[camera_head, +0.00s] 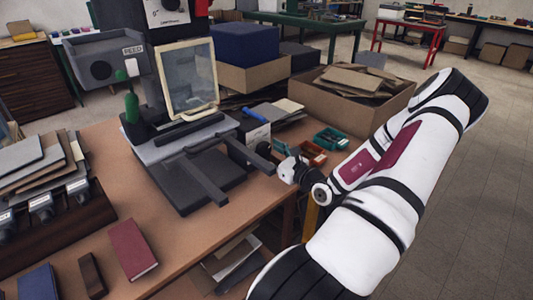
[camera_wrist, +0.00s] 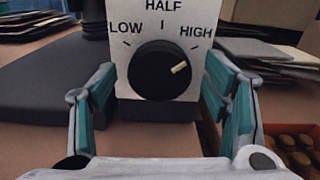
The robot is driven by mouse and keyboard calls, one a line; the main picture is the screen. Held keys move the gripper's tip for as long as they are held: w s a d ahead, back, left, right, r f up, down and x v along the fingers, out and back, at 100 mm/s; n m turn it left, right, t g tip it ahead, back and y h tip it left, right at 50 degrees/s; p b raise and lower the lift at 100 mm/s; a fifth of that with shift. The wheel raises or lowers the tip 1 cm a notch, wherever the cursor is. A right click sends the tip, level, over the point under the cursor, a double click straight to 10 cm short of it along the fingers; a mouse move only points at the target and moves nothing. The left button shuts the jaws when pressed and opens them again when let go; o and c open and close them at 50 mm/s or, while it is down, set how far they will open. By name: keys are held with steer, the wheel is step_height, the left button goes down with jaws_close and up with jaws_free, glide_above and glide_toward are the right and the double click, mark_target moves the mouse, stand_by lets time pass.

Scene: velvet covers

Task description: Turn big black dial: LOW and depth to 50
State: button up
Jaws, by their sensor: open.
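The big black dial (camera_wrist: 160,70) is on a white panel (camera_wrist: 128,78) marked LOW at left, HALF at top and HIGH at right. Its pale pointer mark is turned up and right, toward HIGH. My gripper (camera_wrist: 161,78) is open, with one teal-padded finger on each side of the dial and visible gaps between. In the head view my gripper (camera_head: 284,168) is at the table's right edge, beside a small white-and-black box (camera_head: 252,133); its dial face is hidden there. A white plate (camera_head: 168,12) with a black knob, cut off by the frame, is high on the press; its lettering is too small to read.
The press's dark base (camera_head: 200,180) and arms stand left of my gripper. Small teal (camera_head: 330,138) and orange (camera_head: 312,154) bins lie just beyond it. A cardboard box (camera_head: 345,110) is behind. A red book (camera_head: 132,248) lies at the front left.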

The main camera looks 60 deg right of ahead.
steer(key=shift+w, duration=0.3)
steer(key=c, duration=1.1)
steer(key=shift+c, duration=0.2)
